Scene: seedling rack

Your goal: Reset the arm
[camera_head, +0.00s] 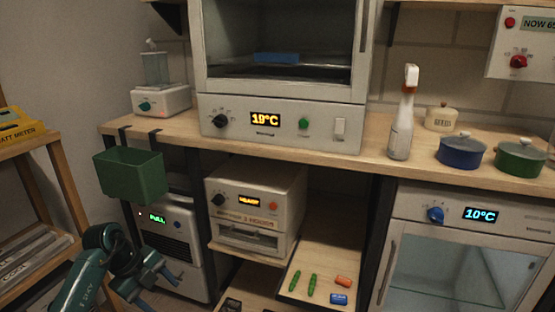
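My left arm comes in at the lower left, dark teal, bent at a joint. My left gripper (163,288) has two blue fingers that stand apart, with nothing visible between them. It is in front of the lower part of a white unit (181,237) with a green "FULL" display, below the green bin (130,175). I cannot tell whether it touches the unit. My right arm and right gripper are not in view.
A wooden bench (290,148) carries a large oven-like chamber (282,122), a spray bottle (401,120) and two lidded pots. A smaller machine (254,205) sits on a shelf below. Small green and coloured items lie on a lower board (325,262). A wooden rack (62,180) stands left.

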